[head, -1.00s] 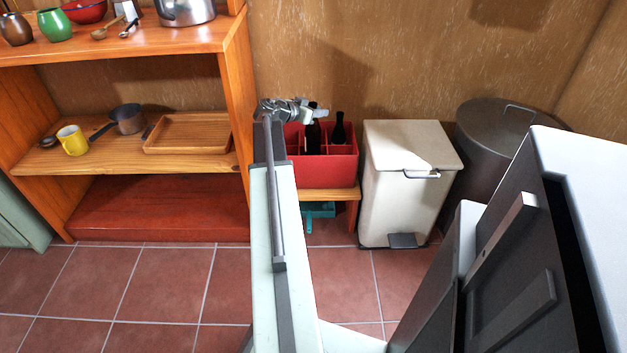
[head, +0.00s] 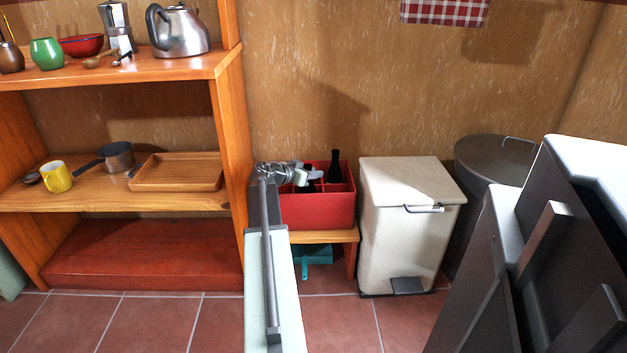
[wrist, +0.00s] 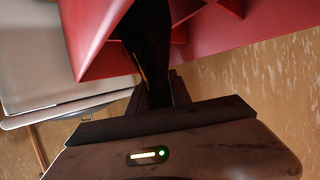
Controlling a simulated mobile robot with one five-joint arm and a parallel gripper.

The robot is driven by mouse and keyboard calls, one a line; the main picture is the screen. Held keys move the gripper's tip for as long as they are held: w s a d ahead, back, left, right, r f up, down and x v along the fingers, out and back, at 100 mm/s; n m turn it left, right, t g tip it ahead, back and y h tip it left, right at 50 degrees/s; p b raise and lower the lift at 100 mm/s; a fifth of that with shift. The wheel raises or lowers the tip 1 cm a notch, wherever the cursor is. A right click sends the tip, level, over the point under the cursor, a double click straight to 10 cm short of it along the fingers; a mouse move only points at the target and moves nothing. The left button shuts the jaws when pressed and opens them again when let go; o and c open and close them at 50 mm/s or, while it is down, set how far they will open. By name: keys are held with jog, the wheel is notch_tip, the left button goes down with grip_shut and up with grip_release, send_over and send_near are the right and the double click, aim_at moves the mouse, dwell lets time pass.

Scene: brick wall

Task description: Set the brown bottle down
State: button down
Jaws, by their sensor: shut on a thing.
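The brown bottle, nearly black here, shows in the wrist view (wrist: 150,38) between my jaws, its body running down among the red crate walls. My gripper (head: 306,175) is shut on it at the left part of the red crate (head: 318,211). In the head view my gripper hides most of the bottle. The crate also shows in the wrist view (wrist: 98,30), with dividers beside the bottle. I cannot tell whether the bottle touches the crate floor.
A second dark bottle (head: 336,166) stands in the crate, right of my gripper. The crate sits on a low wooden stand (head: 338,237). A cream pedal bin (head: 408,235) is close on the right, and a wooden shelf (head: 228,150) on the left.

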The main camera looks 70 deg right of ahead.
jog(key=shift+r, duration=0.1)
jog(key=c, duration=1.2)
grip_release()
jog(key=shift+o, duration=0.2)
jog(key=shift+r, duration=0.1)
jog(key=p+v, duration=0.5)
jog(key=v, duration=0.7)
